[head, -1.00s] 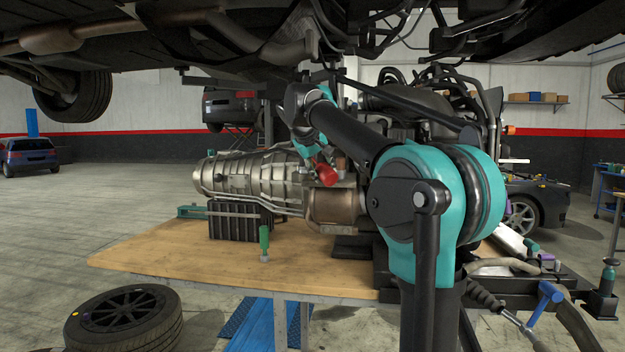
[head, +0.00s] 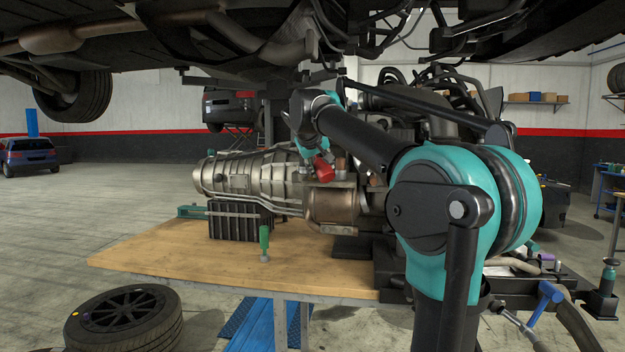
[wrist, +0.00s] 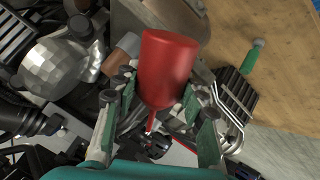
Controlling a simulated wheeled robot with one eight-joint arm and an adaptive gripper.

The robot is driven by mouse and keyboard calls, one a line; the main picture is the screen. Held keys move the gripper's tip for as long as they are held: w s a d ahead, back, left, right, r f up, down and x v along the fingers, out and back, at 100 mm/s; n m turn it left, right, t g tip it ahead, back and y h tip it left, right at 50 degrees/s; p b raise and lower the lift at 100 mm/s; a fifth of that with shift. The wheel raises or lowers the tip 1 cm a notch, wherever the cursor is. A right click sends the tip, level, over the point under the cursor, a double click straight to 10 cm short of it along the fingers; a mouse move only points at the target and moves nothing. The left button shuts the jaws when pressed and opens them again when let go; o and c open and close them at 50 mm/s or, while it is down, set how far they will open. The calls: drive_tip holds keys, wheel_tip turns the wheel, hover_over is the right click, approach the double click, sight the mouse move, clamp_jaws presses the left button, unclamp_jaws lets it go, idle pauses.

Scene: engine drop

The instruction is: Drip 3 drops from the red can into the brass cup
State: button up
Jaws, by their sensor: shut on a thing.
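The red can (head: 323,172) is held tilted above the gearbox and engine on the table, left of my arm's forearm. In the wrist view the red can (wrist: 167,62) fills the middle, with a thin red spout at its narrow end. My gripper (head: 315,162) is shut on it, with a green-padded finger on each side in the wrist view. A brownish metal cylinder (head: 341,162), perhaps the brass cup, stands just right of the can; it shows left of the can in the wrist view (wrist: 124,50). I see no drops.
The silver gearbox (head: 250,175) lies left of the can, with a black ribbed block (head: 235,220) under it. A car underside (head: 250,35) hangs overhead.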

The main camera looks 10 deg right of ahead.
drive_tip(key=shift+r, duration=2.1)
drive_tip(key=shift+t, duration=0.3)
drive_tip(key=shift+m+t, duration=0.8)
drive_tip(key=shift+t, duration=0.7)
drive_tip(key=shift+y, duration=0.3)
drive_tip(key=shift+m+t, duration=1.4)
drive_tip(key=shift+t, duration=0.7)
drive_tip(key=s+r, duration=0.3)
drive_tip(key=s, duration=0.7)
drive_tip(key=shift+a, duration=0.15)
drive_tip(key=s+r, duration=0.3)
drive_tip(key=s, duration=0.7)
